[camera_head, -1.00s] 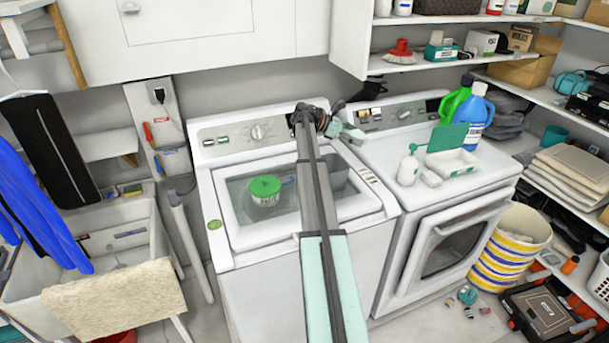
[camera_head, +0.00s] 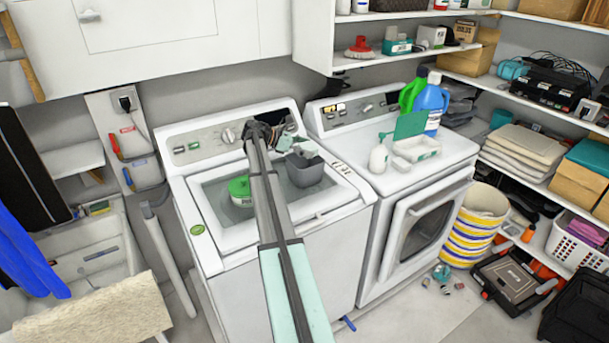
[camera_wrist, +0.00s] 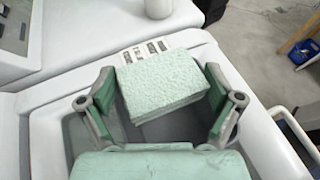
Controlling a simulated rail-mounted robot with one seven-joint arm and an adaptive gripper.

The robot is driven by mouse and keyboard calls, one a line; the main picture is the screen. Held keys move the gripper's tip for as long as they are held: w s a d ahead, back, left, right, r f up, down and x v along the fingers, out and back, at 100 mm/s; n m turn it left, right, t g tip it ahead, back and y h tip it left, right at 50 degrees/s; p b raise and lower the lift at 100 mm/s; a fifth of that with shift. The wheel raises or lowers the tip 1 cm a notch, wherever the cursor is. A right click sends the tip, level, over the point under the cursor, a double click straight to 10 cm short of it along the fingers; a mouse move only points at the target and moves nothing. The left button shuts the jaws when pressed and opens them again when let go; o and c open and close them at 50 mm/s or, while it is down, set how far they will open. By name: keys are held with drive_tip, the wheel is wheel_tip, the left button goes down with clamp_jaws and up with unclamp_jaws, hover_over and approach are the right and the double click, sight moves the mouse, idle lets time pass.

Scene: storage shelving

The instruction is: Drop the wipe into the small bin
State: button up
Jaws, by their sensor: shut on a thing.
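The wipe is a pale green, rough-surfaced block (camera_wrist: 162,82), held between the two fingers of my gripper (camera_wrist: 162,90) in the wrist view. In the head view my gripper (camera_head: 300,147) is at the end of the arm, low over the small bin. The small bin (camera_head: 306,175) is grey and stands on the glass lid of the left machine. In the wrist view, grey bin surfaces (camera_wrist: 178,127) show below and around the wipe. The wipe is small and hard to make out in the head view. I cannot tell whether it touches the bin.
A green-lidded tub (camera_head: 240,190) stands left of the bin on the washer (camera_head: 222,246). The dryer (camera_head: 425,170) to the right holds a white bottle (camera_head: 378,158), a white tray (camera_head: 416,148) and detergent bottles (camera_head: 430,104). Shelves (camera_head: 540,105) line the right wall.

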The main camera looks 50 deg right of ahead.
drive_tip(key=shift+f+b, duration=0.55)
drive_tip(key=shift+f, duration=0.55)
drive_tip(key=o, duration=0.7)
drive_tip(key=shift+o, duration=0.2)
drive_tip(key=v, duration=1.2)
drive_tip(key=shift+s, duration=0.1)
